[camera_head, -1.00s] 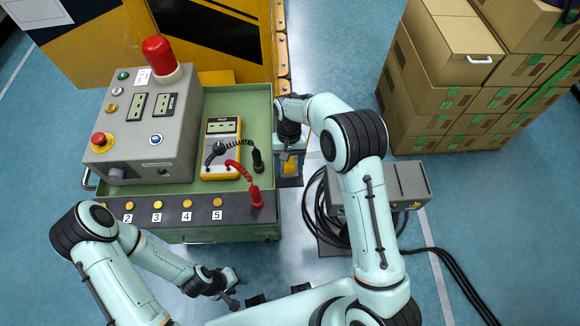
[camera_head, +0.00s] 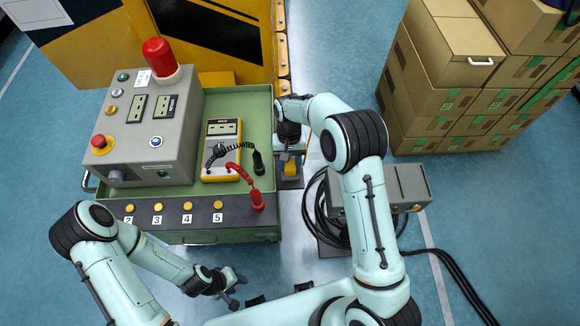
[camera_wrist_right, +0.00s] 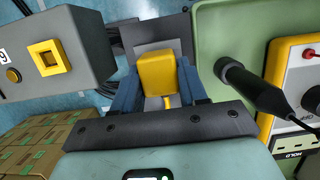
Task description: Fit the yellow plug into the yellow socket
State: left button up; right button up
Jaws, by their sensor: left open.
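The yellow plug (camera_wrist_right: 157,72) is between the blue fingers of my right gripper (camera_wrist_right: 158,88), which look closed on its sides. In the head view the plug (camera_head: 291,168) shows just below my right gripper (camera_head: 289,157), beside the right edge of the green bench. The yellow socket (camera_wrist_right: 47,58), a square frame with a square opening, is on the face of a grey box at the upper left of the right wrist view, apart from the plug. The socket's opening cannot be made out in the head view. My left gripper (camera_head: 236,289) is open and empty at the bottom, in front of the bench.
The grey box (camera_head: 405,187) stands on the floor right of my right forearm, with black cables beside it. The green bench (camera_head: 240,107) carries a control box (camera_head: 143,135) and a yellow multimeter (camera_head: 220,150) with leads. Cardboard boxes (camera_head: 440,95) are stacked at upper right.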

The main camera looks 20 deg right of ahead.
aim_at(293, 166)
pick_arm(q)
jog(key=shift+w+r, duration=0.2)
pick_arm(e)
jog(key=shift+r, duration=0.35)
pick_arm(q)
jog(key=shift+w+r+p, duration=1)
jog(key=shift+w+r, duration=0.15)
pick_arm(e)
jog(key=shift+r, duration=2.3)
jog(key=shift+s+d, duration=0.15)
jog(key=shift+d, duration=0.3)
jog(key=s+d+r+b, duration=0.2)
jog(key=s+d+r, duration=0.15)
jog(key=d, duration=0.45)
pick_arm(q)
jog(key=s+f+b, duration=0.3)
jog(key=s+f, duration=0.2)
jog(key=f, duration=0.1)
jog(key=shift+s+f, duration=0.25)
jog(key=shift+f, duration=0.05)
pick_arm(e)
jog(key=shift+s+d+f, duration=0.7)
jog(key=shift+d+f, duration=0.8)
jog(key=shift+d, duration=0.05)
jog(key=shift+s+d+f, duration=0.65)
jog(key=shift+d+f, duration=0.85)
jog(key=shift+s+d+f, duration=0.7)
jog(key=shift+d+f, duration=0.8)
jog(key=shift+d, duration=0.05)
jog(key=shift+f, duration=0.15)
